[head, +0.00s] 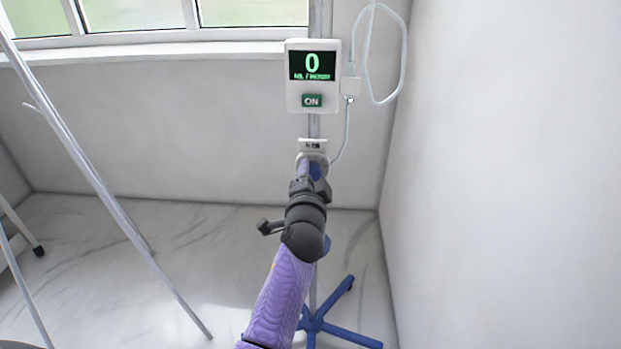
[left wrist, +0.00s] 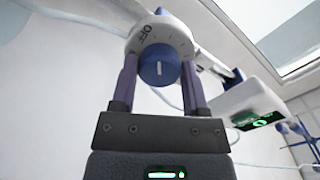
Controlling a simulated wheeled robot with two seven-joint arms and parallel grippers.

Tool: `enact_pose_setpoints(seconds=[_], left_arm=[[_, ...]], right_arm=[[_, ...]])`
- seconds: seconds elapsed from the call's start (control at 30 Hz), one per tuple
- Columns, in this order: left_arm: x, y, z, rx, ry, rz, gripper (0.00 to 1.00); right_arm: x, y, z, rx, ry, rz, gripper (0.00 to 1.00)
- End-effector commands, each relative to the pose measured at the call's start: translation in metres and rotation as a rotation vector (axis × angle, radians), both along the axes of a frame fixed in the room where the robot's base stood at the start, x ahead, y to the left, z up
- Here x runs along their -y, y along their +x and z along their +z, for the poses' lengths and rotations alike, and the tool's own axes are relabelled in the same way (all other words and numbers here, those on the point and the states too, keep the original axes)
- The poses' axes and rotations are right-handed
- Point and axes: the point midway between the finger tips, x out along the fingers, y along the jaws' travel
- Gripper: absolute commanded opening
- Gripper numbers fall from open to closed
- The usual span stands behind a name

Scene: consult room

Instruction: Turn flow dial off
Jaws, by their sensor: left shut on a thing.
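The flow dial is a round white disc (left wrist: 165,28) with a blue knob (left wrist: 158,66), seen in the left wrist view. The disc carries an OFF mark and small tick lines. A white line shows on the knob's face. My left gripper (left wrist: 158,78) has one purple finger on each side of the knob and is shut on it. In the head view my left gripper (head: 312,168) reaches up to the dial (head: 300,157) on the pole and hides most of it. The white pump box (head: 292,93) above shows 0 and a green ON label. My right gripper is not in view.
The pole (head: 314,126) stands on a blue wheeled base (head: 340,335). A clear tube (head: 367,60) loops at the box's right. A wall (head: 500,180) is close on the right. Slanting metal legs (head: 100,185) stand at the left. A window is behind.

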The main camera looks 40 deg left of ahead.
Motion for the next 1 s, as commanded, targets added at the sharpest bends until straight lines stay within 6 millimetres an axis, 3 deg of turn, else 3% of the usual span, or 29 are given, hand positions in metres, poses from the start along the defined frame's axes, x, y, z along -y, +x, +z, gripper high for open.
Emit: enact_pose_setpoints(seconds=[0.3,0.9,0.93,1.0], left_arm=[[0.0006,-0.0002,-0.0029,0.060,-0.110,0.000,0.00],[0.0007,-0.0002,-0.0030,0.077,-0.139,0.000,0.00],[0.0007,-0.0002,-0.0030,0.077,-0.139,0.000,0.62],[0.0007,-0.0001,-0.0028,0.077,-0.138,0.000,0.77]], right_arm=[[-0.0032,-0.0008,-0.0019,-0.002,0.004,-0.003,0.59],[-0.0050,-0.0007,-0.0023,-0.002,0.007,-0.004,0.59],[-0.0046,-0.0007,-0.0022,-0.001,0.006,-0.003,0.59],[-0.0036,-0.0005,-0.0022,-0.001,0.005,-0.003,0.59]])
